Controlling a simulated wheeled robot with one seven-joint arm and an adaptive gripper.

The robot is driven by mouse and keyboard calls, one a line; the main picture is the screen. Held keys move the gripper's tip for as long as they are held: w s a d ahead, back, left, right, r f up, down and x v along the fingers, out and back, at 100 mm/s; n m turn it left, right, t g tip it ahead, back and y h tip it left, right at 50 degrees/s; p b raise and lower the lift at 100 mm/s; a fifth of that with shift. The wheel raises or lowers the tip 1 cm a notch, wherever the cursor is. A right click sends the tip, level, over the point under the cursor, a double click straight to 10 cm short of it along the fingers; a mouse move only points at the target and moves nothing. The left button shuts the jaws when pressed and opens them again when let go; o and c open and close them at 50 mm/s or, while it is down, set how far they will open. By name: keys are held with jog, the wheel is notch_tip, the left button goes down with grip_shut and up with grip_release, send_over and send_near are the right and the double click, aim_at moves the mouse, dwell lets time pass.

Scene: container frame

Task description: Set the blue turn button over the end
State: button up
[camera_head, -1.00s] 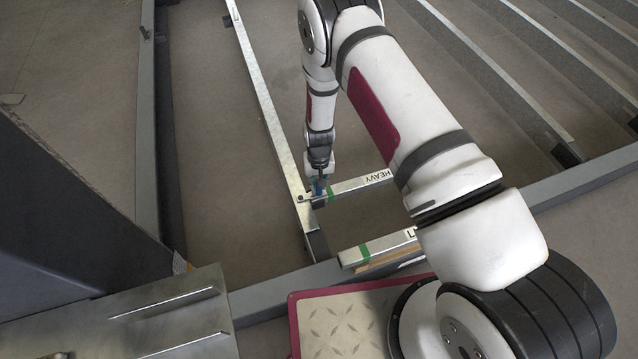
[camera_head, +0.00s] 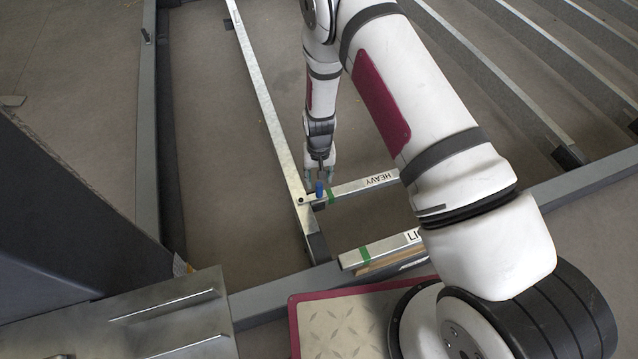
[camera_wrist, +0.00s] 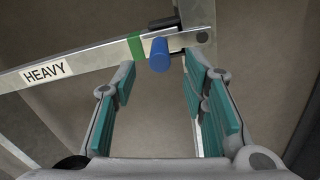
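The blue turn button (camera_head: 319,189) sits at the end of the galvanised bar marked HEAVY (camera_head: 350,187), beside its green band (camera_head: 331,195). In the wrist view the blue button (camera_wrist: 159,56) is a short cylinder pointing toward the camera, to the right of the green band (camera_wrist: 135,47). My gripper (camera_head: 325,174) is just behind the button in the head view. In the wrist view my gripper (camera_wrist: 160,80) is open and empty. Its teal-padded fingers stand left and right, with the button beyond and between the tips, apparently untouched.
A long galvanised rail (camera_head: 262,95) meets the bar's end. A dark block (camera_wrist: 164,23) shows behind the bar. A second bar with a green band (camera_head: 385,249) lies nearer. The floor (camera_head: 215,150) left of the rail is clear.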

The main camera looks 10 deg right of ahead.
notch_tip(320, 180, up, 7)
dwell(0.3)
dwell(0.4)
